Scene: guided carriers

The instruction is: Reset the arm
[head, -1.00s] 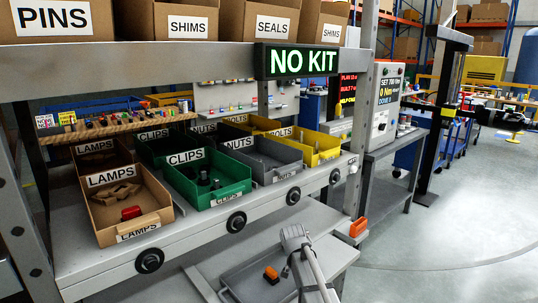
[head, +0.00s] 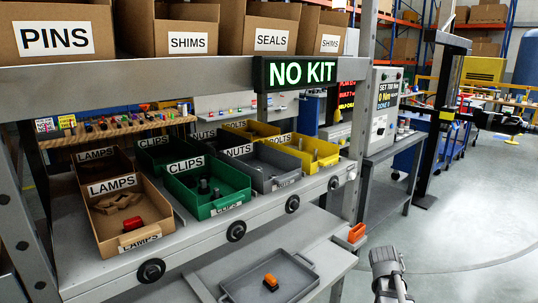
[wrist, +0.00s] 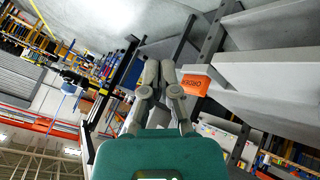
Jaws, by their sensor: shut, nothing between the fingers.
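My gripper (wrist: 162,75) shows in the wrist view with its two grey fingers together and nothing between them. The wrist view is steeply rolled, with the floor at the top and the racks at the sides. In the head view a grey part of my arm (head: 388,272) stands at the lower right, beside the bench and over the floor. I cannot make out the fingers there. A grey tray (head: 309,283) on the lower bench holds a small orange part (head: 270,282); my arm is apart from it.
An orange box (head: 351,236) sits at the bench corner and appears near the fingers in the wrist view (wrist: 195,81). Brown lamps bins (head: 107,232), green clips bins (head: 209,207) and a NO KIT sign (head: 300,73) are on the rack. Open floor lies to the right.

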